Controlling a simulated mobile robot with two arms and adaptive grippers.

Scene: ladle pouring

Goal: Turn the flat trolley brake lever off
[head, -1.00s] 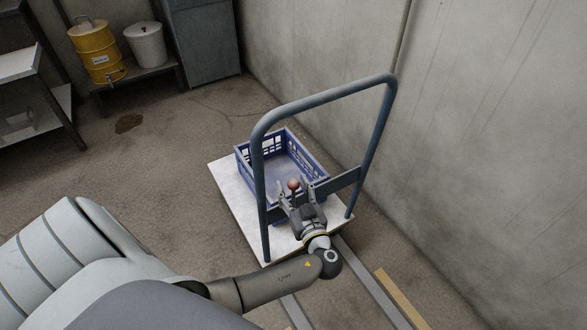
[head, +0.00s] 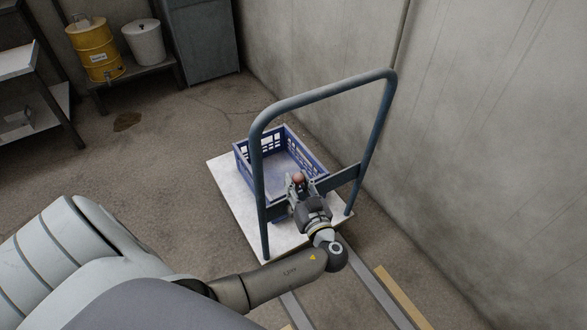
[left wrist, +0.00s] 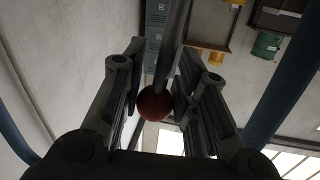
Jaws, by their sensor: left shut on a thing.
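The flat trolley (head: 228,185) has a white deck and a tall blue push handle (head: 325,90). Its brake lever, topped with a red-brown ball knob (head: 298,177), stands by the handle's crossbar. My left gripper (head: 299,186) is shut on the brake lever, its fingers on either side just below the knob. In the left wrist view, the dark red knob (left wrist: 154,104) and the grey lever rod (left wrist: 173,45) lie between the fingers. The lever's lower end is hidden behind the gripper in the head view. My right gripper is not in view.
A blue crate (head: 310,150) sits on the deck behind the handle. A concrete wall (head: 480,130) rises close on the right. A yellow drum (head: 94,48) and a white bucket (head: 145,42) stand on a low shelf at the back left. The floor left of the trolley is open.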

